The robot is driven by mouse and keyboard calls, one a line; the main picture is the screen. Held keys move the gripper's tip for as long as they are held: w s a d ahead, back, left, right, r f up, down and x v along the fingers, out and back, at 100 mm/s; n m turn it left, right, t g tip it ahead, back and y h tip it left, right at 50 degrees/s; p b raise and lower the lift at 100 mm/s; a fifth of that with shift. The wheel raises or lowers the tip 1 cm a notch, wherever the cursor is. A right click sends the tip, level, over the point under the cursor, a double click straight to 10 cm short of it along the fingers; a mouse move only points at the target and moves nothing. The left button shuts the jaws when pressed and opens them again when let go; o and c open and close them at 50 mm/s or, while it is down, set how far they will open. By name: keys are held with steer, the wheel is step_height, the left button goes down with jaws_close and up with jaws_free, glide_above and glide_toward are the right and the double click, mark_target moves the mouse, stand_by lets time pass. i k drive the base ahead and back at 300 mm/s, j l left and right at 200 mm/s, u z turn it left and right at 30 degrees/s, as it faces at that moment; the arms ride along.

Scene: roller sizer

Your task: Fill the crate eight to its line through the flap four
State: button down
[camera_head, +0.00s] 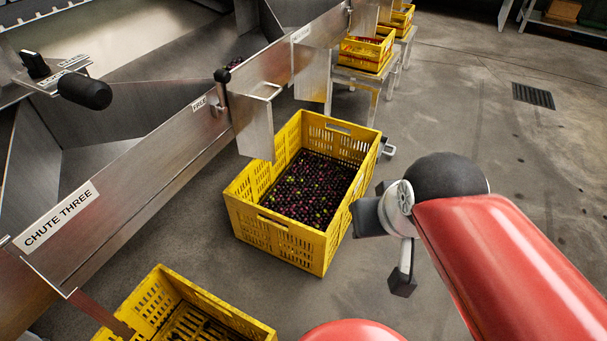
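A yellow slatted crate (280,240) stands on the floor in the middle, below a metal chute lip (255,130). A layer of dark purple, red and a few green fruits (312,188) lies in it, with its inner walls showing above. No number or fill line is readable on it. A dark-topped upright handle (222,90) stands on the machine's side near a label reading "FREE" (199,103). I cannot read "four" on any flap. My gripper (386,250) hangs right of the crate, its dark finger ends apart, with nothing seen between them.
A plate on the machine reads "CHUTE THREE" (62,216). Another yellow crate (165,290) is at the bottom left, cut off. Yellow crates with fruit (366,50) stand on metal stands at the back. A black knob (84,92) juts out upper left. The right floor is clear around a drain grate (533,96).

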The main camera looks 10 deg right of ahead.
mark_target(264, 77)
steer(key=i+l+u, duration=0.1)
steer(key=i+l, duration=0.15)
steer(key=i, duration=0.15)
steer(key=i+l, duration=0.25)
steer(key=i, duration=0.15)
steer(key=u, duration=0.05)
